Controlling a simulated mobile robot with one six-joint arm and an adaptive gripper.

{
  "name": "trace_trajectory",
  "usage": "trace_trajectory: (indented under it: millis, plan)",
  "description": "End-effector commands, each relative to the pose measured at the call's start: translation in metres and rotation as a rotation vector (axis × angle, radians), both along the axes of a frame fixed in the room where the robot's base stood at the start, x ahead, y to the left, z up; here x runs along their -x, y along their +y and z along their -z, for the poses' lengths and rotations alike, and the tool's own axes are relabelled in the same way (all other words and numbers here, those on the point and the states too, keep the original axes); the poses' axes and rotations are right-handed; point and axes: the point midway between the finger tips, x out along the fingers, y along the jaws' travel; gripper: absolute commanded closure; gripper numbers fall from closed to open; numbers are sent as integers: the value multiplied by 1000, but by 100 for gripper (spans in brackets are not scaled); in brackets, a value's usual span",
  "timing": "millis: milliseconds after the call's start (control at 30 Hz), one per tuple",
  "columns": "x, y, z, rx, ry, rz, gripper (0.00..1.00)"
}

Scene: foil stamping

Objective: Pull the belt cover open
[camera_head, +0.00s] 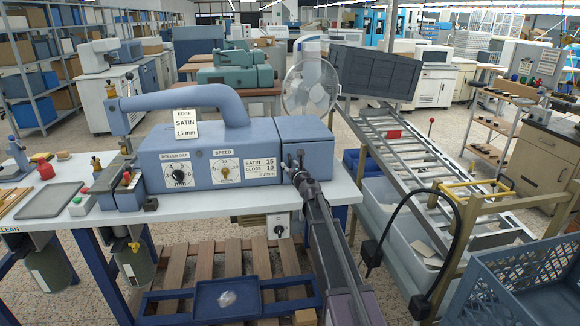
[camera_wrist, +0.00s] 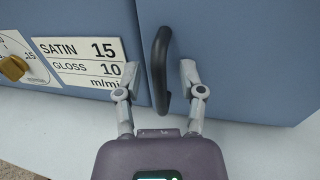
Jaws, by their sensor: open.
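The belt cover (camera_head: 306,131) is the blue box-like panel at the right end of the blue machine on the white bench. In the wrist view the belt cover (camera_wrist: 245,55) fills the right side, with a thin seam along its left edge, and looks shut. A black upright handle (camera_wrist: 161,70) stands out near that seam. My gripper (camera_wrist: 155,80) is open, with one finger left of the handle and the other right of it; whether either touches it I cannot tell. In the head view my gripper (camera_head: 296,165) is at the cover's front, small and partly hidden by my arm.
The machine body (camera_head: 215,150) with dials and a SATIN/GLOSS label adjoins the cover on the left. The white bench top (camera_head: 338,190) lies below. A slatted conveyor (camera_head: 400,150) and a blue crate (camera_head: 530,285) stand to the right. A fan (camera_head: 310,85) stands behind.

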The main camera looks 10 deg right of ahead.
Motion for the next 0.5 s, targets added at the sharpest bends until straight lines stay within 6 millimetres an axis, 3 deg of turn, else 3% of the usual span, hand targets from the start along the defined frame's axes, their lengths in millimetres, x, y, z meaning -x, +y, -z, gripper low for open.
trace_trajectory:
  millis: [167, 300, 333, 500]
  plan:
    - [0, 0, 0, 0, 0, 0, 52]
    - [0, 0, 0, 0, 0, 0, 93]
    - [0, 0, 0, 0, 0, -1, 100]
    - [0, 0, 0, 0, 0, -1, 100]
